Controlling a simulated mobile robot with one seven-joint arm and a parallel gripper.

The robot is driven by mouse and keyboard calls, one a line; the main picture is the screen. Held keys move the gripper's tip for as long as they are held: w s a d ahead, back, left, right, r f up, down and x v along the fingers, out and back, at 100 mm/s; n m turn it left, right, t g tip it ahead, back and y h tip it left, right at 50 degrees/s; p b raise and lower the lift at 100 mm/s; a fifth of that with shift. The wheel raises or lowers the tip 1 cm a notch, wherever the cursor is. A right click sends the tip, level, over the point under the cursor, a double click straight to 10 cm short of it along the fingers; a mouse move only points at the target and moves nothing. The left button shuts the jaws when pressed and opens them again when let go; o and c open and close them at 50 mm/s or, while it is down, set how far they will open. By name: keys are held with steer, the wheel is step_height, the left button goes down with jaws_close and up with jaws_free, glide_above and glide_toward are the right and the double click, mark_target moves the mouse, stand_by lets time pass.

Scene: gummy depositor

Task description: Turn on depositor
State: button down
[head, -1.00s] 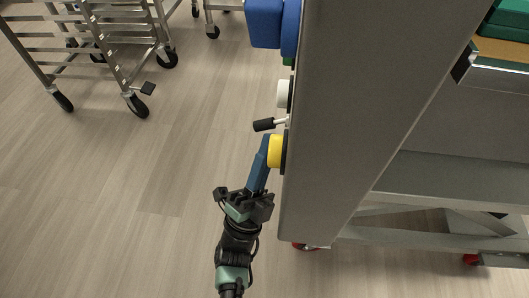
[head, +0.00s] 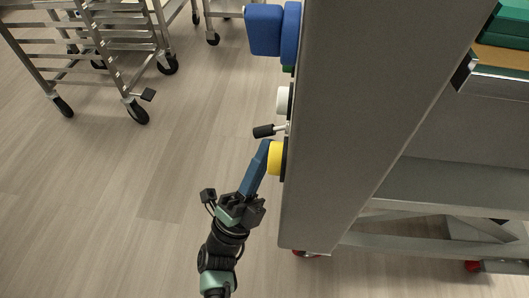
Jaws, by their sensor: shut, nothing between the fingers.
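The depositor (head: 350,120) is a large grey metal machine seen from above in the head view. Its left side carries a yellow round knob (head: 275,158), a black-handled lever switch (head: 266,131), a white button (head: 283,100) and a blue box (head: 264,30). My gripper (head: 265,146) is shut and empty. Its blue fingers point up and right. Their tips are right beside the yellow knob's left edge, just below the lever's black handle. I cannot tell whether they touch either one.
A wheeled metal rack (head: 100,60) stands at the upper left. Green trays (head: 505,28) sit on the machine's right part. The machine's frame stands on red casters. The floor (head: 120,200) left of the machine is clear.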

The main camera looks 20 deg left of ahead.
steer(key=shift+s+a+r+m+g+h, duration=0.1)
steer(key=shift+m+g+h, duration=0.2)
steer(key=shift+m+h, duration=0.3)
steer(key=shift+a+r+m+g+h, duration=0.1)
steer(key=shift+m+g+h, duration=0.2)
steer(key=shift+m+h, duration=0.3)
steer(key=shift+a+r+m+g+h, duration=0.25)
steer(key=shift+m+g+h, duration=0.45)
steer(key=shift+m, duration=0.25)
steer(key=shift+a+r+m+g+h, duration=0.1)
steer(key=shift+r+m+g+h, duration=0.1)
steer(key=shift+m+g+h, duration=0.6)
steer(key=shift+a+r+m, duration=0.1)
steer(key=shift+r+m, duration=0.05)
steer(key=shift+m, duration=0.6)
steer(key=shift+s+a+r+m+g+h+p, duration=0.1)
steer(key=shift+r+m+g+h+p, duration=0.05)
steer(key=shift+m+g+p, duration=0.15)
steer(key=shift+r+m+g+h+p, duration=0.1)
steer(key=shift+m+g+h+p, duration=0.05)
steer(key=shift+m+g, duration=0.25)
steer(key=shift+a+r+m+g+h+p, duration=0.15)
steer(key=shift+m+g+p, duration=0.1)
steer(key=shift+m+g, duration=0.35)
steer(key=shift+d+r+m+g+h+p, duration=0.1)
steer(key=shift+r+m+g+h+p, duration=0.1)
steer(key=shift+m+g, duration=0.4)
steer(key=shift+f, duration=0.1)
